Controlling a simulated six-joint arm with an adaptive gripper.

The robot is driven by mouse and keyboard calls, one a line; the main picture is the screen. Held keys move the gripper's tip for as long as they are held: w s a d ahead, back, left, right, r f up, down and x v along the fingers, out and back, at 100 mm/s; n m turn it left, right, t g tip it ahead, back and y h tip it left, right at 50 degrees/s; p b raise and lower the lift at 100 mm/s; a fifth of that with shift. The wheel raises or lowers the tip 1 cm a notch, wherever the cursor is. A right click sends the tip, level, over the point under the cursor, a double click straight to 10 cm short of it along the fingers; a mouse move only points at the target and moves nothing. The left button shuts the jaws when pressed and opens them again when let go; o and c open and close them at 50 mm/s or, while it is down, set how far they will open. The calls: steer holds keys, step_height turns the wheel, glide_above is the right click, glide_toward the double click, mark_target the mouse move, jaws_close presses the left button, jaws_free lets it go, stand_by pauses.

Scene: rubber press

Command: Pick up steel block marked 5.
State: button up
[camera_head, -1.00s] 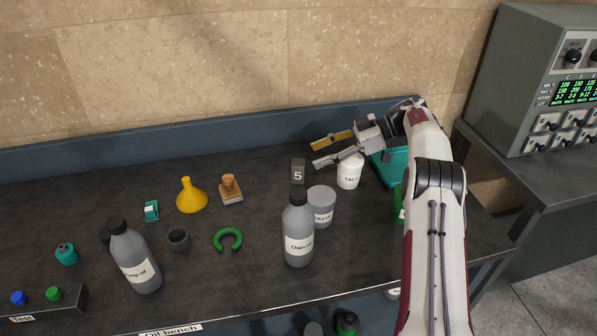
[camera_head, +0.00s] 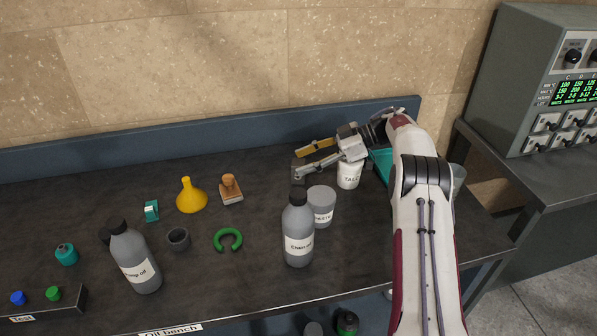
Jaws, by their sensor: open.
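The steel block marked 5 (camera_head: 298,163) is a small dark block standing on the bench behind the dark chain oil bottle (camera_head: 298,235). My gripper (camera_head: 298,160) comes in from the right, open, with its yellow-sided finger on the far side and its grey finger on the near side. The near finger crosses in front of the block and hides its number. The fingertips are at the block, but I cannot tell whether either touches it.
A white talc tub (camera_head: 349,176) stands under my gripper, and a grey paste tub (camera_head: 321,206) stands in front of the block. A wooden-handled stamp (camera_head: 230,189) and a yellow funnel (camera_head: 191,195) are to the left. A teal tray (camera_head: 381,165) lies behind my arm.

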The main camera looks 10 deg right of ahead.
stand_by(0.4)
jaws_close()
steer(key=shift+r, duration=0.1)
step_height(320, 180, up, 10)
stand_by(0.9)
stand_by(0.4)
